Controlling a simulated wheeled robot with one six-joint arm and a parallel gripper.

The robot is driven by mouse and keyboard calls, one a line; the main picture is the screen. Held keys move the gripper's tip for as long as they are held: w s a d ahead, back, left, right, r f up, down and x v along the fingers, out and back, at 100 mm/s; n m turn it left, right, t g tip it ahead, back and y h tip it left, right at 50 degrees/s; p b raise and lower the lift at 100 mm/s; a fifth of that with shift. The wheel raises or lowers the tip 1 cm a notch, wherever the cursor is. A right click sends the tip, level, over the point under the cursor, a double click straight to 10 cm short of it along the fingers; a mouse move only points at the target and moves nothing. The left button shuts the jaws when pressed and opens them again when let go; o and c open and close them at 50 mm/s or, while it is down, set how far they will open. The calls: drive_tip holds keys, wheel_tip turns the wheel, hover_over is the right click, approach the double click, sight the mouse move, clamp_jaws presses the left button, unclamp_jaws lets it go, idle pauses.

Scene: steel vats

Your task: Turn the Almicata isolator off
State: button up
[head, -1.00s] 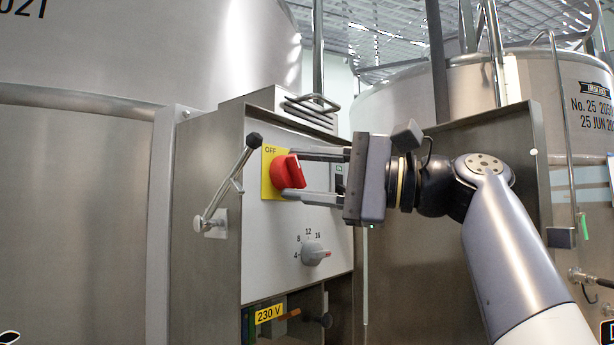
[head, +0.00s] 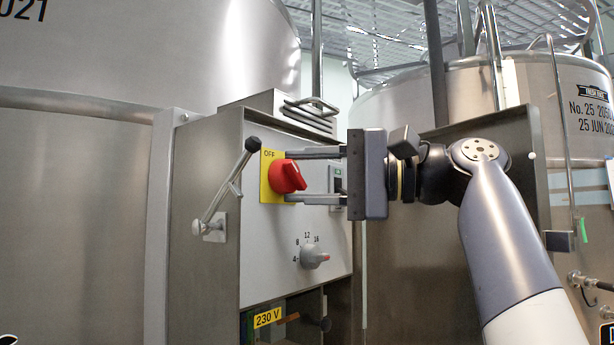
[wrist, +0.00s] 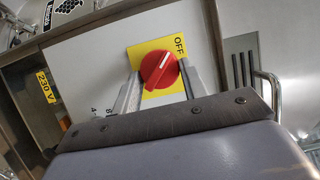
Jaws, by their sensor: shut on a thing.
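The isolator is a red rotary knob (head: 287,177) on a yellow plate (head: 267,195), on the front of a grey cabinet. The plate is marked OFF at its upper left in the head view. My gripper (head: 290,176) reaches in from the right and is shut on the knob, one finger above and one below. In the wrist view the red knob (wrist: 158,70) sits between the fingers of my gripper (wrist: 160,86). Its white line slants up and right, roughly toward the word OFF. The fingers hide parts of the knob's edges.
A grey selector dial (head: 314,256) with numbers sits below the knob. A lever handle (head: 227,190) sticks out on the cabinet's left side. An open bay with a 230 V label (head: 268,316) lies underneath. Steel vats stand left and right; an open door (head: 518,150) is behind my arm.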

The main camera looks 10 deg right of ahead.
drive_tip(key=o, duration=1)
